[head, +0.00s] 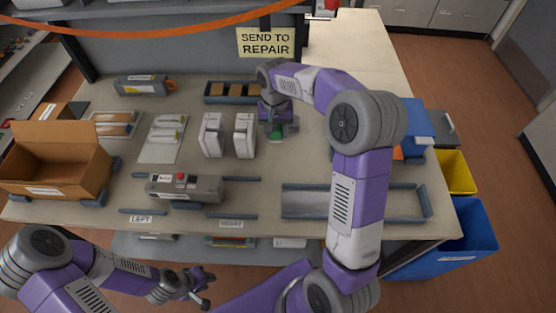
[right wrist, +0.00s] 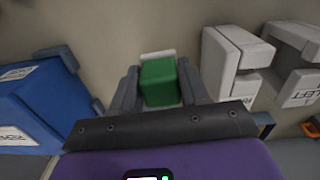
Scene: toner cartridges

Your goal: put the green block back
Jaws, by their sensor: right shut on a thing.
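The green block (head: 276,134) is at the back middle of the table, mostly hidden under my right gripper (head: 278,127) in the head view. In the right wrist view the green block (right wrist: 158,82) sits between the two grey fingers of my right gripper, which is shut on it. I cannot tell whether the block touches the table. A small white piece (right wrist: 158,54) shows at the block's far edge. My left gripper (head: 207,287) is open and empty, low in front of the table's front edge.
White cartridges (head: 244,136) stand just left of the right gripper. A dark tray with brown blocks (head: 234,92) is behind them. A grey device with a red button (head: 184,187), an empty grey tray (head: 310,203), a cardboard box (head: 55,165) and a blue bin (head: 416,125) surround the work area.

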